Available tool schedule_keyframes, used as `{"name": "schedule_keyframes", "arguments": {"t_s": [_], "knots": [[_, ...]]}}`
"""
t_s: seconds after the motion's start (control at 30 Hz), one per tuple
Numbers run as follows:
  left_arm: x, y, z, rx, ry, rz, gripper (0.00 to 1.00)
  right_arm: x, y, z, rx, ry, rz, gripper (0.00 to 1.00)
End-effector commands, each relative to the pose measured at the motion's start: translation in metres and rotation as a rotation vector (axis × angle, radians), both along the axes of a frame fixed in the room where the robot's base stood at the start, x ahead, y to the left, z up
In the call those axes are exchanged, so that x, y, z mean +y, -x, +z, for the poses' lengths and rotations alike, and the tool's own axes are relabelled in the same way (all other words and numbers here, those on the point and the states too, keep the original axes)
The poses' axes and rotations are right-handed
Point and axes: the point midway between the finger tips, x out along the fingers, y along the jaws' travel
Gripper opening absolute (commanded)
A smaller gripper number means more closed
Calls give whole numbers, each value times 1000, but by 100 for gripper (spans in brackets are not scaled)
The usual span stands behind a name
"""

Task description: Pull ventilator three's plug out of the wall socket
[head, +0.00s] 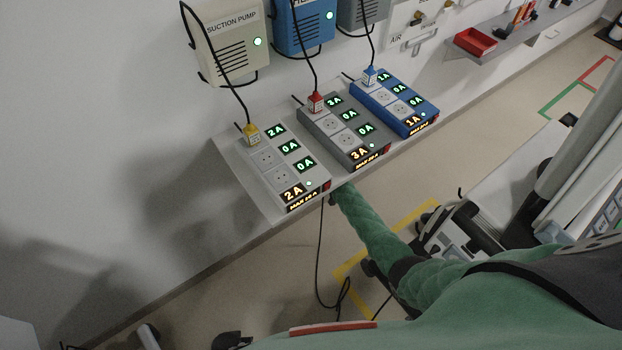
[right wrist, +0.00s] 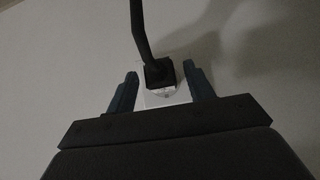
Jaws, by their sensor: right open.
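In the right wrist view a black plug (right wrist: 159,72) sits in a white wall socket (right wrist: 180,93), with a thick dark cord (right wrist: 138,28) rising from it. My right gripper (right wrist: 163,78) is open, with one finger on each side of the plug and visible gaps between. I cannot tell from the frames which ventilator this plug belongs to. In the head view a green arm, which appears to be mine, reaches below the shelf, and its gripper is hidden there. My left gripper is in neither view.
A wall shelf (head: 262,213) carries a white (head: 279,168), a grey (head: 344,133) and a blue power strip (head: 394,102), each with a plug in it. A suction pump (head: 226,42) hangs above. A black cable (head: 319,255) hangs below the shelf. Wheeled equipment (head: 462,228) stands at right.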

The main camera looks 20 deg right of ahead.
Motion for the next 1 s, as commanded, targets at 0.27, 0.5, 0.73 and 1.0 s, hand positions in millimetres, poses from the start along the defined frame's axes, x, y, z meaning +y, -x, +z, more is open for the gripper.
{"name": "schedule_keyframes", "arguments": {"t_s": [0.27, 0.5, 0.73, 1.0], "knots": [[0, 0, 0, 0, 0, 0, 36, 0, 0, 0, 0, -1, -1, 31], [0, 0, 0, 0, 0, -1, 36, 0, 0, 0, 0, -1, -1, 0], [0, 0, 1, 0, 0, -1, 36, 0, 1, 0, 0, -1, -1, 0], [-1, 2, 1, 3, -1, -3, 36, -1, 3, 0, 1, 0, -1, 0]]}}
